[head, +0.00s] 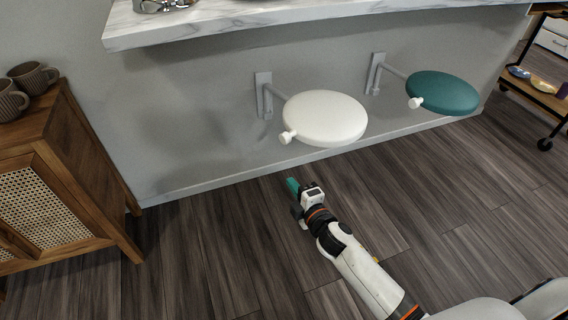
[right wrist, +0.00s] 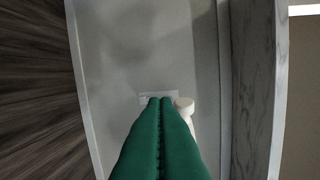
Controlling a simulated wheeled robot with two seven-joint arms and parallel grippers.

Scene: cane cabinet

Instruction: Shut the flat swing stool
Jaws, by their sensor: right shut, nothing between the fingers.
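A white round swing stool (head: 325,118) sticks out from the grey wall on a bracket (head: 264,95), with a small white knob (head: 287,137) at its near left edge. A teal round swing stool (head: 442,92) sticks out on its own bracket to the right. Which one the task means cannot be told. My right gripper (head: 291,184), with green fingers, is in front of and below the white stool, apparently apart from it. In the right wrist view its fingers (right wrist: 160,103) are shut and empty, with a white knob (right wrist: 184,104) just right of the tips. My left gripper is out of view.
A marble counter (head: 220,22) overhangs the stools. A wooden cane cabinet (head: 55,175) with brown mugs (head: 33,77) stands at the left. A wheeled wooden cart (head: 540,95) is at the right. The dark wood floor (head: 200,240) between is clear.

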